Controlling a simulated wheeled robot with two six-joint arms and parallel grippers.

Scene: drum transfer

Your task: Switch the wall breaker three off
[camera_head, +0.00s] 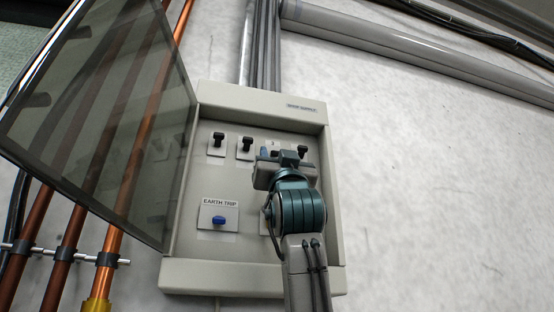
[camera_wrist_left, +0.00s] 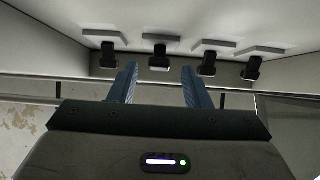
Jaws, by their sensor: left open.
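The wall breaker box (camera_head: 187,274) hangs open on the wall in the head view, with a row of black switches inside. Breaker three, third from the left, is mostly hidden there behind my left gripper (camera_head: 283,156). In the left wrist view, where the row appears reversed, breaker three (camera_wrist_left: 159,57) is the black toggle second from the left. My left gripper (camera_wrist_left: 159,70) is open, its blue fingers pointing at the panel, one to each side of that toggle's line. The tips are close to it; contact cannot be told. My right gripper is not in view.
Neighbouring switches (camera_head: 246,145) and (camera_head: 302,152) flank breaker three closely. A blue earth trip knob (camera_head: 219,219) sits below left. The tinted glass door (camera_head: 100,120) stands open at left, beside copper pipes (camera_head: 142,140). The wall at right is clear.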

